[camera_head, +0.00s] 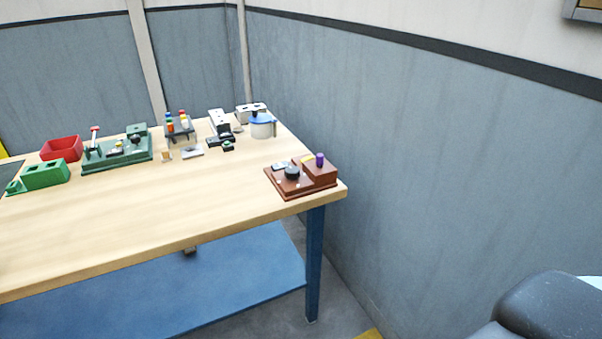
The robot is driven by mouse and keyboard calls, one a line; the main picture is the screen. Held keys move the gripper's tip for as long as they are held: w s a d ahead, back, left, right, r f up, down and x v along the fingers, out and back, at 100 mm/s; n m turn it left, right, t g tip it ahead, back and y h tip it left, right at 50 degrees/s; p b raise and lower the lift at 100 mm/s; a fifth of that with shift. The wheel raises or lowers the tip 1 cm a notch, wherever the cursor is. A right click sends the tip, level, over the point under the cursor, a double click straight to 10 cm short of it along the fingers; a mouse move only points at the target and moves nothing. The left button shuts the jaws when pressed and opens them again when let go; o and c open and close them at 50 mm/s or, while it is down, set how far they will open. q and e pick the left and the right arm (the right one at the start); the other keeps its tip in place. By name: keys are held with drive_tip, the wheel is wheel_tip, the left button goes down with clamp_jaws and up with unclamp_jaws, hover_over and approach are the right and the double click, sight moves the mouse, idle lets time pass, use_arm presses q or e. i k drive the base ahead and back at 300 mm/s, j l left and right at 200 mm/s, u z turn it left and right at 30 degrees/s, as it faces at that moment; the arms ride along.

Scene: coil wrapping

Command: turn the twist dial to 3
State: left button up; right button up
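A black round knob (292,172) sits on a reddish-brown box (287,188) at the right end of the table. The box also carries a purple knob (320,159) on its raised right part. Another dark knob (136,139) sits on a dark green device (112,160) farther back at the left. I cannot tell from here which knob is the twist dial, and no numbers or pointer setting can be read. Neither of my grippers is in view.
The wooden table (170,220) has clear room along its front. Behind stand a red bin (61,148), a green block (45,173), a rack of coloured pieces (180,130) and a white pot with a blue lid (262,128). A grey wall (430,170) rises at the right.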

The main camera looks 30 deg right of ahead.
sight(292, 172)
drive_tip(key=i+l+z, duration=0.1)
drive_tip(key=z, duration=1.55)
drive_tip(key=i+j, duration=0.15)
drive_tip(key=i, duration=0.45)
